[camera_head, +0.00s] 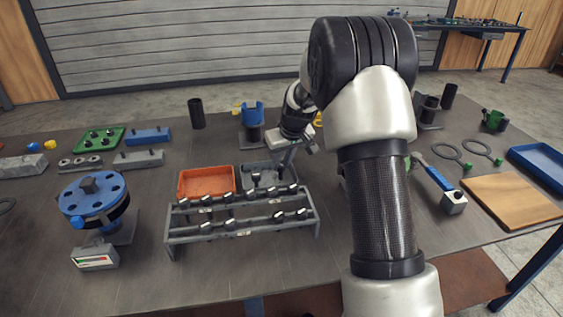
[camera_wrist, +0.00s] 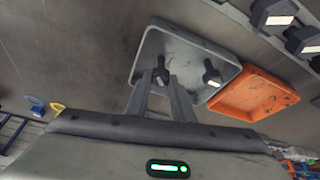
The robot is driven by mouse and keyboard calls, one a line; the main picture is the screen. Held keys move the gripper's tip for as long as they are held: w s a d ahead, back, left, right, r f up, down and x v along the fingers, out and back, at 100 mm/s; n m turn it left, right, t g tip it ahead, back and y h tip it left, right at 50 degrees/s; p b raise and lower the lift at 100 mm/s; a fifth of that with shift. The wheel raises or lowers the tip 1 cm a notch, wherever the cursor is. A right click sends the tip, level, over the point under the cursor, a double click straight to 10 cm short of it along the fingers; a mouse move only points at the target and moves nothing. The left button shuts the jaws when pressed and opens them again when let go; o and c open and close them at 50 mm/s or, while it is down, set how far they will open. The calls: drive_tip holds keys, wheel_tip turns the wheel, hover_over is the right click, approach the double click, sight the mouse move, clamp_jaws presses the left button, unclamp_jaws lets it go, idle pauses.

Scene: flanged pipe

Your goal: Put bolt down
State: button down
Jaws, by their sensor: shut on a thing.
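My gripper (camera_head: 284,160) is over the grey tray (camera_head: 246,186), behind the bolt rack on the table. In the wrist view, the two fingers of my gripper (camera_wrist: 160,82) are close together on a dark bolt (camera_wrist: 161,74). The bolt is inside the outline of the grey tray (camera_wrist: 146,58); I cannot tell whether it touches the tray floor. Another dark bolt (camera_wrist: 212,74) lies in the same tray, beside the fingers. The fingers hide part of the held bolt.
An orange tray (camera_head: 206,182) stands directly left of the grey tray. A grey rack (camera_head: 240,232) with several bolts stands in front of both. A blue round flange (camera_head: 92,200) is on the left, and a hammer (camera_head: 437,180) and wooden board (camera_head: 512,202) on the right.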

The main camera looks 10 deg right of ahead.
drive_tip(key=shift+f, duration=0.25)
drive_tip(key=c, duration=1.5)
unclamp_jaws()
drive_tip(key=shift+r, duration=0.1)
drive_tip(key=shift+c, duration=0.2)
drive_tip(key=shift+r, duration=0.1)
